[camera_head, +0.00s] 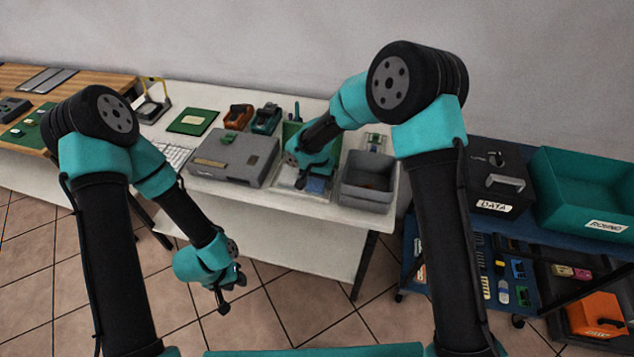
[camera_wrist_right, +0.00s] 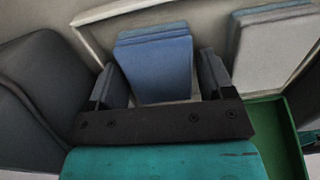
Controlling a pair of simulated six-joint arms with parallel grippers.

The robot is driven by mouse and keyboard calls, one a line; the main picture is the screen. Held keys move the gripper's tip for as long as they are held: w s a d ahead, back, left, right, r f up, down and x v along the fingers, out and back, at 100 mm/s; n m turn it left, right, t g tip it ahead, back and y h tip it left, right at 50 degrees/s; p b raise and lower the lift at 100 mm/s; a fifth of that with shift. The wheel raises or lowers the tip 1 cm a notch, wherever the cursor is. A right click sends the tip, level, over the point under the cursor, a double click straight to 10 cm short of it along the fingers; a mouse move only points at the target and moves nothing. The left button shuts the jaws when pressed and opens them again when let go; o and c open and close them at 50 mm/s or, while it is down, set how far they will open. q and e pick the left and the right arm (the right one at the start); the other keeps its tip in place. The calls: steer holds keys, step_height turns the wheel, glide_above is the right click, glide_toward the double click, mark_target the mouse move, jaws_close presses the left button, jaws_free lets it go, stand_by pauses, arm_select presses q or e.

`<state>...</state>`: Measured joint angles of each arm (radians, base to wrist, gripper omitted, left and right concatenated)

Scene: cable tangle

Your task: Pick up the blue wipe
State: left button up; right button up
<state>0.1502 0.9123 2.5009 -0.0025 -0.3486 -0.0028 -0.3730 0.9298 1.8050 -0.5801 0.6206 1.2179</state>
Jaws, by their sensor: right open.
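The blue wipe (camera_wrist_right: 158,66) lies as a folded, layered stack in a shallow pale tray (camera_wrist_right: 92,17) in the right wrist view. In the head view a blue patch of it (camera_head: 316,185) shows just below my right gripper (camera_head: 302,180). My right gripper, also in the right wrist view (camera_wrist_right: 160,75), is open, with one finger on each side of the blue stack. I cannot tell whether the fingers touch it. My left gripper (camera_head: 230,297) hangs in front of the table, over the floor, away from the wipe; its jaw opening is unclear.
Grey folded wipes (camera_wrist_right: 272,48) lie right of the blue ones in the wrist view. A grey bin (camera_head: 367,184) stands close right of my right gripper, and a grey box (camera_head: 235,158) to its left.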

mark_target(317, 182)
steer(key=shift+c, duration=0.3)
steer(key=c, duration=0.6)
steer(key=shift+r, duration=0.15)
steer(key=shift+r, duration=0.25)
steer(key=shift+s+r, duration=0.25)
steer(key=shift+r, duration=0.5)
steer(key=shift+s+r, duration=0.2)
steer(key=shift+r, duration=0.5)
steer(key=s, duration=0.5)
steer(key=s+r, duration=0.1)
steer(key=s, duration=0.9)
steer(key=shift+a+r, duration=0.15)
steer(key=shift+a, duration=0.2)
